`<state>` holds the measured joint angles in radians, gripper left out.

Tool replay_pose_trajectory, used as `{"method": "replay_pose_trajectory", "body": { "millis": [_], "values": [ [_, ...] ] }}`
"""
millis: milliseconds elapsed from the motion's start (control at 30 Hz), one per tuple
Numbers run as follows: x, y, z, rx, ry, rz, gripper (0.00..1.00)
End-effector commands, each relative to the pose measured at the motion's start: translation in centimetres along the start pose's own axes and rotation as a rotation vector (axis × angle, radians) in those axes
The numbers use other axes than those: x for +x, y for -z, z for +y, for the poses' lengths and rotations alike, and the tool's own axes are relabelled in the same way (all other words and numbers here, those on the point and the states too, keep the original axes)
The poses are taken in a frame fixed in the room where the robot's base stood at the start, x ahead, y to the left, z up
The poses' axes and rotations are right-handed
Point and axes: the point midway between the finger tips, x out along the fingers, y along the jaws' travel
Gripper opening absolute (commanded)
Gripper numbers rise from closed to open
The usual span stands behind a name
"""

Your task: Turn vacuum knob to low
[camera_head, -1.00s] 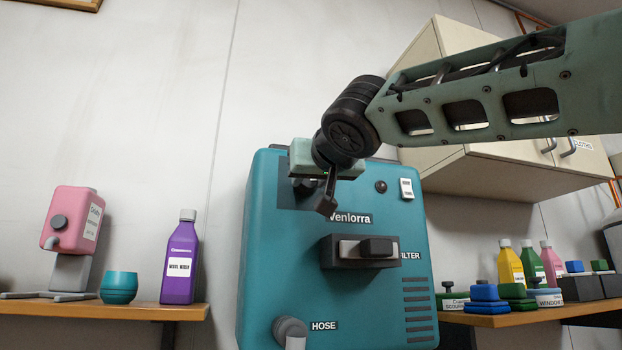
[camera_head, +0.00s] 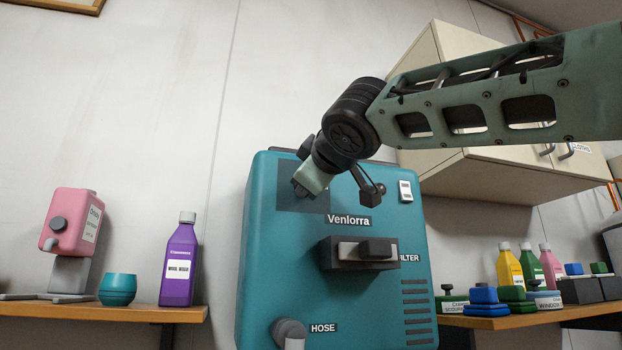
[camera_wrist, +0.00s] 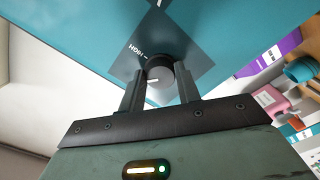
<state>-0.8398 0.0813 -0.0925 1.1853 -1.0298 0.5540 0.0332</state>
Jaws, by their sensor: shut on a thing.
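The teal vacuum (camera_head: 290,250) labelled Venlorra stands upright in the middle of the head view. Its dark round knob (camera_wrist: 158,71) shows in the wrist view with a light pointer line, on a dark panel marked HIGH beside it. Another marking at the top edge is cut off. My gripper (camera_wrist: 160,77) has one finger on each side of the knob and is shut on it. In the head view my gripper (camera_head: 310,181) is tilted against the upper left of the vacuum's front and hides the knob.
A black and grey filter latch (camera_head: 375,247) juts out below my gripper. A white switch (camera_head: 405,191) sits at the upper right of the vacuum. The left shelf (camera_head: 100,311) holds a purple bottle (camera_head: 179,262) and pink dispenser. A cabinet (camera_head: 480,175) hangs behind my arm.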

Motion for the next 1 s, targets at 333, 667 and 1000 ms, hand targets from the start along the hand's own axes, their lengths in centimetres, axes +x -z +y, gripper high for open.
{"method": "replay_pose_trajectory", "body": {
  "millis": [333,667,1000],
  "values": [
    [-0.01,0.1,0.18,-0.319,0.001,0.0,0.1],
    [0.01,0.1,0.17,-0.545,0.0,0.0,0.1],
    [-0.02,0.14,0.04,-0.645,0.001,0.003,0.1]
  ]
}}
